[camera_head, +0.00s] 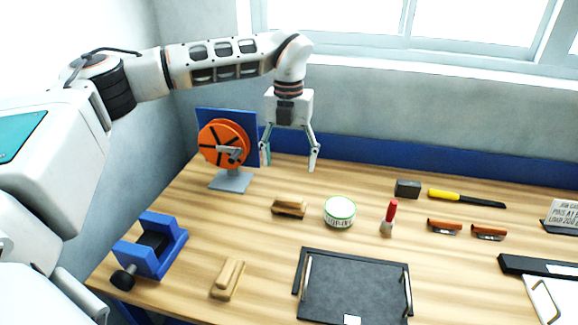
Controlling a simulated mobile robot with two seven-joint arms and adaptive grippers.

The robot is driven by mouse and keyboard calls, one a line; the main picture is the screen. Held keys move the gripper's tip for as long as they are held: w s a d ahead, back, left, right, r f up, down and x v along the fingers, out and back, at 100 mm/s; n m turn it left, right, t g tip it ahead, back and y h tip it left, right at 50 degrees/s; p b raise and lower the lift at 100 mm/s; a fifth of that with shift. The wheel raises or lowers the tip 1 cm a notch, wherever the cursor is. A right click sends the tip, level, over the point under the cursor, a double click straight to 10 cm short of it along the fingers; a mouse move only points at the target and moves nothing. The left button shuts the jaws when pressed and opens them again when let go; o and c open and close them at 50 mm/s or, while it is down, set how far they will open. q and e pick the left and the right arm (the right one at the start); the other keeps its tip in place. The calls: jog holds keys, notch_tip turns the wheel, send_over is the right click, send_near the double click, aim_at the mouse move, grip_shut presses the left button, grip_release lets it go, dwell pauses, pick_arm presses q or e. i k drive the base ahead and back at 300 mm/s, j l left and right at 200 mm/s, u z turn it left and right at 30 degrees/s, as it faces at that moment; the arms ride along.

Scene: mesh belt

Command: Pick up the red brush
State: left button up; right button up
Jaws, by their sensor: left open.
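The red brush (391,212) stands upright on the wooden table, right of the middle. It has a red handle on top and a pale lower part. My left gripper (290,160) hangs pointing down above the back of the table, left of the brush and apart from it. Its two fingers are spread wide with nothing between them. My right gripper does not show in the head view.
A round white-and-green tin (339,211) stands just left of the brush. A dark block (407,189), a yellow-handled tool (455,196) and red-brown pieces (444,226) lie to its right. A black tray (340,285) is in front. A blue panel with an orange wheel (222,143) stands back left.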

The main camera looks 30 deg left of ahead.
aim_at(388, 224)
jog(key=k+l, duration=0.15)
jog(key=l, duration=0.25)
jog(key=k+l, duration=0.15)
jog(key=l, duration=0.25)
jog(key=k+l, duration=0.15)
jog(key=l, duration=0.2)
jog(key=k+l, duration=0.15)
jog(key=l, duration=0.25)
jog(key=k+l, duration=0.15)
jog(key=l, duration=0.25)
